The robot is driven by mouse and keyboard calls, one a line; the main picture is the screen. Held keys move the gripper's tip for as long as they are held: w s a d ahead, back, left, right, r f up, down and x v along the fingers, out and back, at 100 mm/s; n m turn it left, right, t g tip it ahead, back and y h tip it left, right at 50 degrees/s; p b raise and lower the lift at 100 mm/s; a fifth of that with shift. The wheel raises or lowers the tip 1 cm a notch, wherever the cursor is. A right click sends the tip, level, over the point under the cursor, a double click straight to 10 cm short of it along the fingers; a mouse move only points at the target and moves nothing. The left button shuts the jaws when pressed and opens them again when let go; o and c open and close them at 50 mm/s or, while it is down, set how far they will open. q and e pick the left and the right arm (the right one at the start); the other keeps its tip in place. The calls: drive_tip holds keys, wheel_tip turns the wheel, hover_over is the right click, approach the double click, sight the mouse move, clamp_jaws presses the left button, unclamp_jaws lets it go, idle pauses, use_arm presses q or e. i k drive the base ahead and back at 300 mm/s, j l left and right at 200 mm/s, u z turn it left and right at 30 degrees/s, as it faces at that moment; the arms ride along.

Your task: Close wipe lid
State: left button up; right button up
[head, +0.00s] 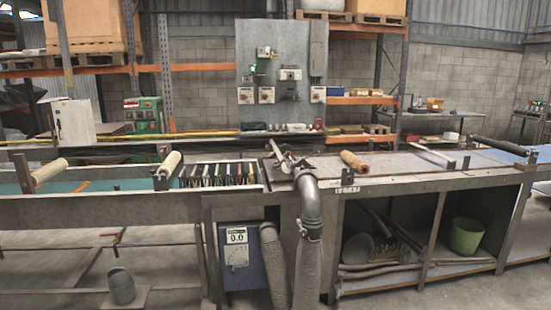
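I cannot make out a wipe container or its lid for certain in the head view. A white box-like thing (73,122) stands at the left behind the workbench, but I cannot tell what it is or whether it has a lid. Neither of my grippers shows in this view.
A long workbench (400,185) crosses the view, with rollers (355,161) and a row of tools (218,174). A dark hose (310,205) bends down over its front. A green bucket (466,236) sits on the lower shelf. A grey can (121,286) stands low at left.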

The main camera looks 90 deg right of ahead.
sight(284, 168)
drive_tip(key=l+z, duration=0.1)
drive_tip(key=z, duration=0.35)
drive_tip(key=i+l+z, duration=0.1)
drive_tip(key=z, duration=0.35)
drive_tip(key=i+z, duration=0.1)
drive_tip(key=z, duration=0.35)
drive_tip(key=i+l+z, duration=0.1)
drive_tip(key=z, duration=0.35)
drive_tip(key=i+z, duration=0.1)
drive_tip(key=z, duration=0.35)
drive_tip(key=i+j+z, duration=0.1)
drive_tip(key=i+z, duration=0.3)
drive_tip(key=i+j+z, duration=0.25)
drive_tip(key=z, duration=0.2)
drive_tip(key=i, duration=0.1)
